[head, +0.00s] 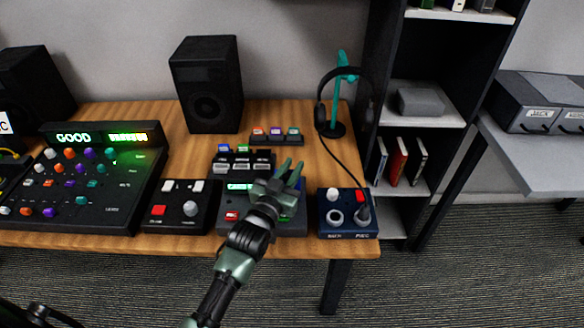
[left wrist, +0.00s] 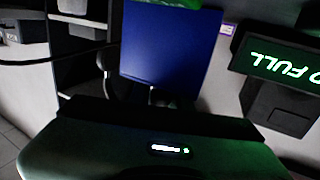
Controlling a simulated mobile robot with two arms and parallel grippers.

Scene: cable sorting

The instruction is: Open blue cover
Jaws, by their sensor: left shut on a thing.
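My left gripper (head: 288,172), with green fingers, reaches over the grey device (head: 290,228) with a lit green display at the front middle of the table. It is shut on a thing. In the left wrist view the blue cover (left wrist: 165,45) shows as a large flat blue panel standing up close to the camera, with a bit of green at its top edge. It appears to be what the gripper holds, though the contact is hidden.
A navy box (head: 347,229) with knobs stands right of the device, and a black box (head: 180,222) with a red button stands left. The mixer (head: 90,218) fills the left of the table. Headphones (head: 322,118) on a teal stand and a speaker (head: 208,85) stand behind.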

